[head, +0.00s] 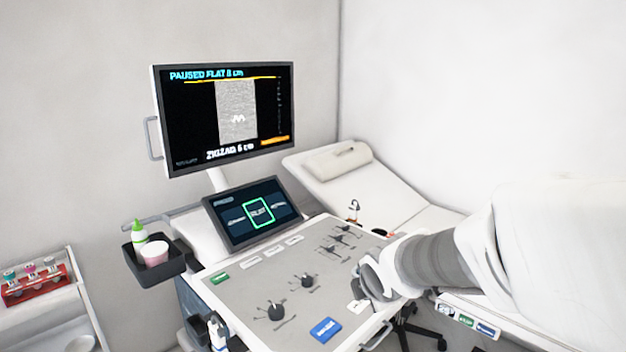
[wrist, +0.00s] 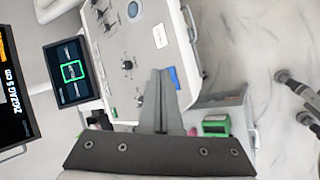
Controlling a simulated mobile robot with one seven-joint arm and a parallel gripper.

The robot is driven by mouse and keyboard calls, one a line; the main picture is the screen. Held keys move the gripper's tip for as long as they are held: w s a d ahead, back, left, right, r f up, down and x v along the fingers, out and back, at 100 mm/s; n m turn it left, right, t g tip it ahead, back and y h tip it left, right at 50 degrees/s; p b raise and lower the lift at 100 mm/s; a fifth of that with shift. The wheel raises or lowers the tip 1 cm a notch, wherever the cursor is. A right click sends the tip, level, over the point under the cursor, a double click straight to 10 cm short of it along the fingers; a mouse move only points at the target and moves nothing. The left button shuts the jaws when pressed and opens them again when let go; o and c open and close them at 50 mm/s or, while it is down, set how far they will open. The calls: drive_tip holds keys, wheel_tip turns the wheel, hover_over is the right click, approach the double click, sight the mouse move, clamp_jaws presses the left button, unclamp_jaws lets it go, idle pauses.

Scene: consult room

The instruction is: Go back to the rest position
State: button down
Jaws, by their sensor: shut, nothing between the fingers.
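My gripper (wrist: 160,73) is shut and empty in the wrist view, its fingers together in front of the ultrasound cart's grey control panel (wrist: 152,58). In the head view my arm reaches in from the right, and my gripper (head: 362,297) is over the right front part of the panel (head: 247,291). Its fingertips are hard to make out there. I cannot tell whether the fingers touch the panel. A blue button (head: 325,329) lies to the left of the gripper, and it also shows right of the fingertips in the wrist view (wrist: 173,77).
A monitor (head: 228,118) reads "PAUSED FLAT 8 cm", above a tilted touchscreen (head: 252,213). A black tray (head: 156,268) holds a green-capped bottle and pink cup. An exam couch (head: 352,190) stands behind the cart. A red tube rack (head: 36,286) is at far left.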

drive_tip(key=s+d+r+m+g+p, duration=0.1)
drive_tip(key=s+r+m, duration=0.4)
drive_tip(key=s+m, duration=0.5)
drive_tip(key=s+d+r+m+g+p, duration=0.1)
drive_tip(key=s+r+m, duration=0.4)
drive_tip(key=s+m, duration=0.6)
drive_tip(key=shift+s+d+g+p, duration=0.3)
drive_tip(key=shift+d+p, duration=0.5)
drive_tip(key=shift+p, duration=0.25)
drive_tip(key=shift+a, duration=0.2)
